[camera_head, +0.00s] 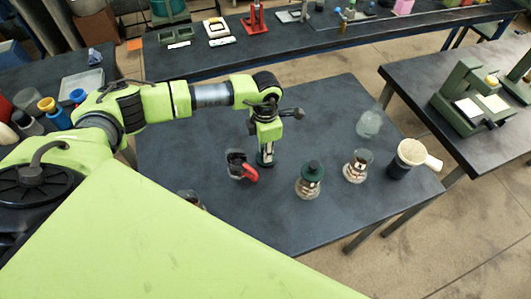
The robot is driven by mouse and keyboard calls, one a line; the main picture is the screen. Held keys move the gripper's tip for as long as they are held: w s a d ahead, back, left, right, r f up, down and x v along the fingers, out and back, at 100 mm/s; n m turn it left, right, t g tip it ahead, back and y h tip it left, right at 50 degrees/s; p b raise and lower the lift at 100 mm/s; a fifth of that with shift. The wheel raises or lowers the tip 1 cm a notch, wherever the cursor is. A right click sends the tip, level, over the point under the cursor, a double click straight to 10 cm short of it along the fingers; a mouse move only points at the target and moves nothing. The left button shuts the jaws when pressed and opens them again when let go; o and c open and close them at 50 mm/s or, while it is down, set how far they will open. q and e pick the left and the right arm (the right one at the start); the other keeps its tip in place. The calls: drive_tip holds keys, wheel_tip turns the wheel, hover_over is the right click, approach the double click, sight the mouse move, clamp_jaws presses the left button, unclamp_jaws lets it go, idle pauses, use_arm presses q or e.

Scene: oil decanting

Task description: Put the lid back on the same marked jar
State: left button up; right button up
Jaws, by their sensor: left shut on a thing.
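My left gripper (266,160) points down above the dark table, left of the jars. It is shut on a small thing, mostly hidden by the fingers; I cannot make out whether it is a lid. A glass jar (309,188) with a dark green lid (313,170) on it stands right of the gripper. A second glass jar (357,166) with a dark mark on its side stands further right, and no green lid shows on it. A clear glass vessel (369,124) stands behind it. My right gripper is not in view.
A dark vessel with a red handle (250,174) stands just left of my gripper. A dark container with a pale top and handle (409,155) stands near the right edge of the table (270,225). Another glass item (190,198) is partly hidden by my body. The table's front middle is clear.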

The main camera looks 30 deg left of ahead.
use_arm(q)
drive_tip(key=shift+r, duration=0.45)
drive_tip(key=s+d+r+b, duration=0.7)
drive_tip(key=s+d+r, duration=0.1)
drive_tip(key=s+r, duration=0.3)
drive_tip(key=shift+d+r, duration=0.2)
drive_tip(key=shift+d, duration=0.1)
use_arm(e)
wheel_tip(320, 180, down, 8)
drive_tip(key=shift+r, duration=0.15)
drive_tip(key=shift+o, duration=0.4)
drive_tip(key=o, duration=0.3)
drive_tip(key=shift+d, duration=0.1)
use_arm(q)
drive_tip(key=shift+b, duration=0.3)
